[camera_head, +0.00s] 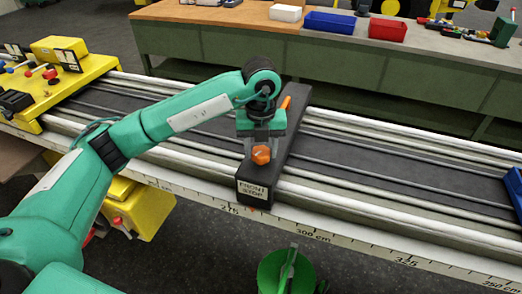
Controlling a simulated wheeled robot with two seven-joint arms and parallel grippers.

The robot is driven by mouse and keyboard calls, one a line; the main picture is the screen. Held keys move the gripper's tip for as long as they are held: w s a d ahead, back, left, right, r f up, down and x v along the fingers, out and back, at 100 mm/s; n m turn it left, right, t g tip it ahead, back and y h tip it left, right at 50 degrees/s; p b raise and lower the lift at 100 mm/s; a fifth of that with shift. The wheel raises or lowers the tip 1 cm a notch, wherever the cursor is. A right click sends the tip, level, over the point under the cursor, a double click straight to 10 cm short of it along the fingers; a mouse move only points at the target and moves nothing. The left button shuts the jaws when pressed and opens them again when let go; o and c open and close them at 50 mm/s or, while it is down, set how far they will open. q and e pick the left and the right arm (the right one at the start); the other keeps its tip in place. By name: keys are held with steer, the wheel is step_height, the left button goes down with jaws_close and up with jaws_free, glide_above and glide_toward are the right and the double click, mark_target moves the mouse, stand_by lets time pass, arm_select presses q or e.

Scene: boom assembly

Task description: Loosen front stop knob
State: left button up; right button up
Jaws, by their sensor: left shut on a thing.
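The front stop (256,193) is a black block lying across the rails, with a label reading "FRONT STOP" on its near end. An orange knob (261,155) sits on top of it toward the near side. My left gripper (262,146) points down from above and is shut on this orange knob. The fingers partly cover the knob. Another orange part (285,102) shows toward the far end of the stop, behind my left wrist. My right gripper does not show.
The rail bench has a centimetre scale (308,232) along its near edge. A yellow unit (58,70) stands on the left end, and a blue block (513,188) is at the right edge. A green bin (286,272) is below. Behind, a workbench holds blue (331,22) and red (388,29) trays.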

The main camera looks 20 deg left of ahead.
arm_select(q)
steer(key=shift+r+n, duration=0.1)
steer(key=shift+n, duration=1.6)
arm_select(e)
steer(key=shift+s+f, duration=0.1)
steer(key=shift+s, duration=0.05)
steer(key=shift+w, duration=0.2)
arm_select(q)
steer(key=o, duration=1)
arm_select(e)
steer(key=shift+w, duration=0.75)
arm_select(q)
steer(key=shift+b, duration=0.3)
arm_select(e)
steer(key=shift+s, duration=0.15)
